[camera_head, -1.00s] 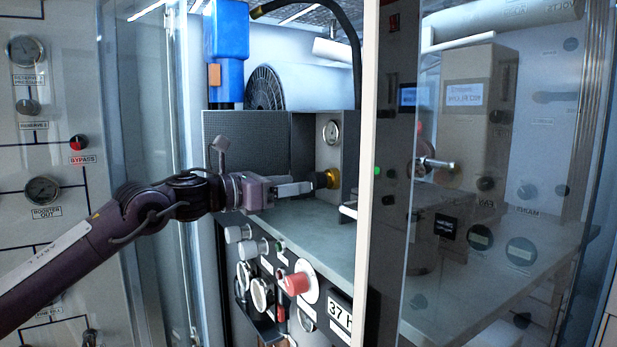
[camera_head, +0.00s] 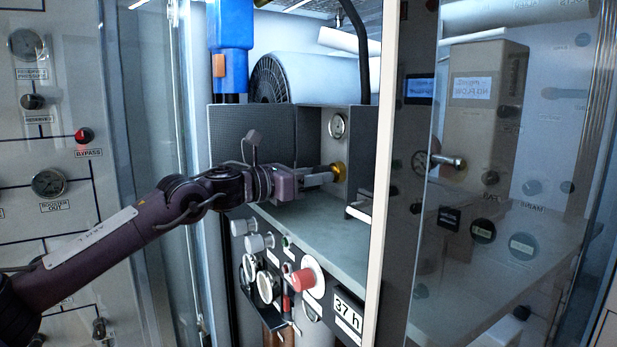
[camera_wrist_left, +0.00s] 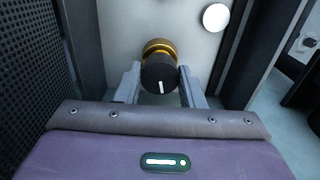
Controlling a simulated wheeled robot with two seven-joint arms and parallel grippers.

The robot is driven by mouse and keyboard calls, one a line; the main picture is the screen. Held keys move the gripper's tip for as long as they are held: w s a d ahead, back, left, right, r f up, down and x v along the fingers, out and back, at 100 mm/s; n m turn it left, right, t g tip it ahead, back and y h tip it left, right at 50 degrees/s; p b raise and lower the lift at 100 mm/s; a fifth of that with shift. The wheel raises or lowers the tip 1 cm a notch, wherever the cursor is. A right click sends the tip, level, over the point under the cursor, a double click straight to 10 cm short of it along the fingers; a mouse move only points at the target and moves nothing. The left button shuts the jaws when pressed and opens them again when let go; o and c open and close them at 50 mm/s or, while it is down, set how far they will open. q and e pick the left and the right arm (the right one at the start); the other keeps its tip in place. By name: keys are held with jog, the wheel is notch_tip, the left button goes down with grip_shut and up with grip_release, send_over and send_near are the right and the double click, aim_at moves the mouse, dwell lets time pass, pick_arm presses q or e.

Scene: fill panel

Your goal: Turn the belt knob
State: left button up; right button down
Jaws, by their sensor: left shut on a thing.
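The belt knob (camera_head: 339,171) is a round knob with a gold base, on the back wall of the grey recess above the shelf. In the left wrist view its black cap (camera_wrist_left: 159,77) faces me, with a white line pointing about straight down. My left gripper (camera_head: 326,174) reaches in from the left, level with the knob. Its two fingers (camera_wrist_left: 159,84) lie on the left and right sides of the cap and are shut on it. The head view shows only the gold part of the knob past the fingers. My right gripper is not in view.
A round gauge (camera_head: 338,126) sits just above the knob. A perforated grey box (camera_head: 250,150) stands left of the recess. Below the shelf (camera_head: 320,235) are a red knob (camera_head: 302,282) and several others. A door frame (camera_head: 385,170) and glass panel stand to the right.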

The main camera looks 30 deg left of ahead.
pick_arm(q)
jog(key=shift+f, duration=0.1)
jog(key=shift+c, duration=0.3)
jog(key=shift+f+m+b, duration=0.2)
jog(key=shift+m+b, duration=0.3)
jog(key=shift+b, duration=0.2)
jog(key=shift+r+m+b, duration=0.2)
jog(key=shift+m+b, duration=0.1)
jog(key=shift+m, duration=0.5)
jog(key=o, duration=0.9)
jog(key=shift+a, duration=0.15)
jog(key=shift+o, duration=0.5)
